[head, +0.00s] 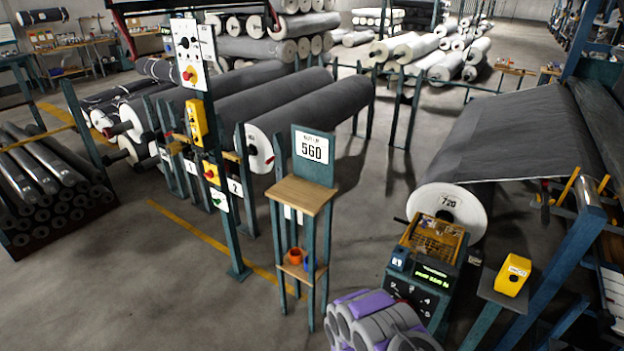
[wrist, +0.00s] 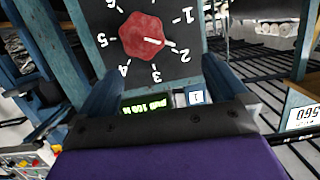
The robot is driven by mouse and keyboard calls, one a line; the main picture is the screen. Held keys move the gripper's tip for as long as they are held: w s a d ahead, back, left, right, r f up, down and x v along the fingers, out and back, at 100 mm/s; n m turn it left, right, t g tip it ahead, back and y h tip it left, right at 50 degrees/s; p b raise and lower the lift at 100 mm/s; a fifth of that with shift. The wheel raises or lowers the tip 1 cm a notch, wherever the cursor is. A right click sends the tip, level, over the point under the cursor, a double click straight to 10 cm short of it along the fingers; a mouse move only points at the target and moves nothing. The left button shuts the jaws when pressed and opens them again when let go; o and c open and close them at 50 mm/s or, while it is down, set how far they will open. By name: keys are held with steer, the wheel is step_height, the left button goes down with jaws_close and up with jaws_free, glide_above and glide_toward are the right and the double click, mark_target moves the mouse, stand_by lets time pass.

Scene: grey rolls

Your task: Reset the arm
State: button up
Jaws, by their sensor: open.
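My gripper (wrist: 160,88) is open in the wrist view, with its two dark fingers apart on either side and nothing visible between them. Past the fingers is a black panel (wrist: 118,62) with a red knob (wrist: 142,36) and numbers around it. The knob's white line points toward the 2. I cannot tell whether a fingertip touches the panel. In the head view, grey and purple parts of my arm (head: 372,322) show at the bottom edge, and the gripper itself cannot be made out there.
A console (head: 412,292) with a green display stands close ahead, beside a yellow box (head: 513,274) on a post. A stand marked 560 (head: 311,165) is left of it. Open floor (head: 110,285) lies at the left.

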steer(key=w+r+g+y, duration=0.3)
steer(key=w+r+g, duration=0.1)
steer(key=r, duration=0.8)
steer(key=s+a+r+n+g+y, duration=0.1)
steer(key=s+a+r+g+y, duration=0.2)
steer(key=r, duration=0.4)
steer(key=s+a+r+n, duration=0.1)
steer(key=s+a+r, duration=0.2)
steer(key=s+r, duration=0.3)
steer(key=s+a+r+n+g+y, duration=0.1)
steer(key=s+r, duration=0.4)
steer(key=s, duration=0.7)
steer(key=s+a+r+n+g, duration=0.2)
steer(key=s+r, duration=0.4)
steer(key=s, duration=0.7)
steer(key=s+a+r+n+g+y, duration=0.1)
steer(key=s+r, duration=0.5)
steer(key=s, duration=0.7)
steer(key=a+n+g, duration=0.1)
steer(key=a+g, duration=0.1)
steer(key=g, duration=0.1)
steer(key=shift+s+r+n+g+y, duration=0.15)
steer(key=shift+s+n+g+y, duration=0.05)
steer(key=shift+n+g+y, duration=0.1)
steer(key=shift+c, duration=0.3)
jaws_close()
